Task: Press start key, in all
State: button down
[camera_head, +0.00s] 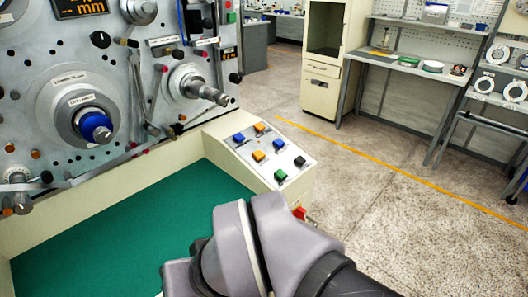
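A sloped key panel (262,163) juts from the machine's right end. My grey arm links fill the bottom middle, just in front of the panel. My gripper does not show.
The upright machine face with a blue-hubbed spindle (95,127) and a bare metal spindle (205,90) stands at left, above a green mat (150,222). A red knob (300,213) sits low on the panel's side. Open floor (390,200) lies right; benches and a cabinet stand behind.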

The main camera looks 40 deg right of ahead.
aim_at(280, 174)
jog(key=z, duration=1.25)
